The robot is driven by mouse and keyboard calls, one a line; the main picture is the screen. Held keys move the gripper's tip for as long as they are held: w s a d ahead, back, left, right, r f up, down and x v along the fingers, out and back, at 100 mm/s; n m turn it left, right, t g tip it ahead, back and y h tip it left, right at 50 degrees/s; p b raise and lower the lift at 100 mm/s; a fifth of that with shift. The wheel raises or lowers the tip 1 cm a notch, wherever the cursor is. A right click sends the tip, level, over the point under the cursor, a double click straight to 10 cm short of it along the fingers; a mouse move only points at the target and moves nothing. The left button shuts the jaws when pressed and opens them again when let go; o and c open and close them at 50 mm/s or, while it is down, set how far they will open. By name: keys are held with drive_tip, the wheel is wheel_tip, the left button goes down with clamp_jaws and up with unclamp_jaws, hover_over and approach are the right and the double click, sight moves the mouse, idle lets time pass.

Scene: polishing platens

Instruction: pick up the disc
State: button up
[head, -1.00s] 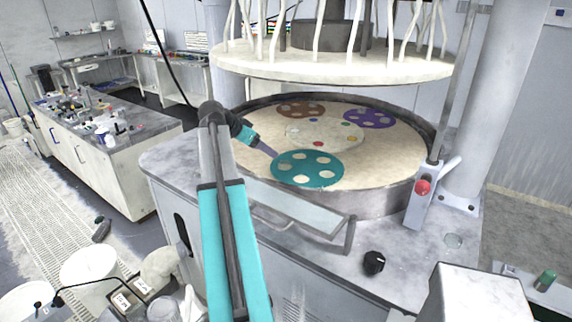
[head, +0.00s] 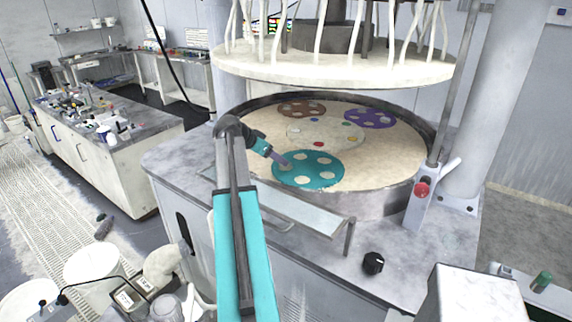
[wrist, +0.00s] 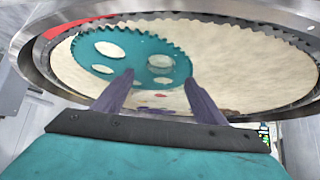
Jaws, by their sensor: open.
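A teal toothed disc (head: 308,170) with several round holes lies flat on the pale round platen (head: 390,160), near its front edge. It also shows in the wrist view (wrist: 135,50), beyond and between my fingers. A brown disc (head: 302,104) and a purple disc (head: 368,121) with similar holes lie farther back. Small coloured pieces, among them a red one (head: 318,144) and a blue one (head: 315,120), lie around the middle. My gripper (head: 284,161) is open and empty, its fingertips at the teal disc's left side. I cannot tell whether they touch it.
A raised metal rim (head: 375,203) surrounds the platen. A large white upper plate (head: 340,70) with hanging hoses is above it. A post with a red button (head: 422,188) stands at the right. A cluttered bench (head: 150,150) is at the left.

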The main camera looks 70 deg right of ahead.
drive_tip(key=shift+x, duration=0.8)
drive_tip(key=shift+p+x, duration=1.15)
drive_tip(key=shift+p, duration=0.1)
drive_tip(key=shift+p+x, duration=0.6)
drive_tip(key=shift+x, duration=0.5)
drive_tip(key=shift+s+d+f, duration=0.1)
drive_tip(key=shift+s+f, duration=0.1)
drive_tip(key=shift+s, duration=0.05)
drive_tip(key=shift+f, duration=0.15)
drive_tip(key=c, duration=1.2)
